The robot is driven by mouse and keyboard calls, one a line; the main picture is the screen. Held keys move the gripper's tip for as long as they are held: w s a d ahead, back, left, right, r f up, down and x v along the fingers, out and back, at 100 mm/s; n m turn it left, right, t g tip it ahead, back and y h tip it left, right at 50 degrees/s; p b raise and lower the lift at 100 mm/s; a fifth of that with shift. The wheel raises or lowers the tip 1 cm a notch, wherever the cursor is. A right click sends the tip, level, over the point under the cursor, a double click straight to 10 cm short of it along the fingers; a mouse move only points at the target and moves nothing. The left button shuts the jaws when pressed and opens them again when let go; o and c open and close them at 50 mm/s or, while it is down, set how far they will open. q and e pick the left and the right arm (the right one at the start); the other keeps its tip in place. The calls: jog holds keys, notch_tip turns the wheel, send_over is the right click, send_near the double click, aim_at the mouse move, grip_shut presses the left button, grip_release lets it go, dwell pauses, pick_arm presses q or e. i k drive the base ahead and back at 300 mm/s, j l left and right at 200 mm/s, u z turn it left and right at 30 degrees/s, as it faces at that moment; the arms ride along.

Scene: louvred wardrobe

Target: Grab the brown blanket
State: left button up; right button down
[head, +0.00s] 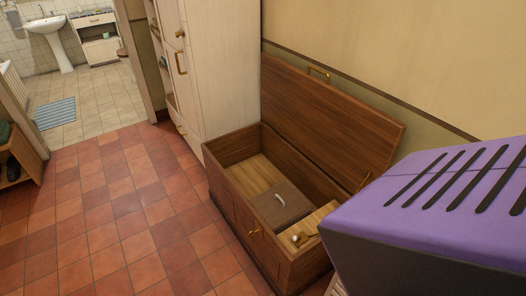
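A wooden chest (232,188) stands against the wall with its lid (330,112) raised. Inside it lies a flat, grey-brown, squarish thing (272,213) with a small pale curved piece (281,197) on top. I cannot tell whether this is the brown blanket or a box. No other clear blanket shows. A light wooden piece (309,229) with a small pale item on it is at the chest's near right end. Neither of my grippers is in view.
A large purple slotted object (440,205) blocks the lower right; I cannot tell what it is. A pale wardrobe (222,60) stands behind the chest. Red tiled floor (110,220) is clear to the left. A bathroom with a sink (50,35) and a blue mat (55,113) lies beyond the doorway.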

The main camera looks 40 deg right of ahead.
aim_at(281, 206)
jog(key=i, duration=1.65)
jog(key=i+z, duration=0.2)
jog(key=i, duration=0.2)
jog(key=i+j+z, duration=0.45)
jog(key=i, duration=0.3)
jog(key=l+z, duration=0.1)
jog(key=z, duration=3.1)
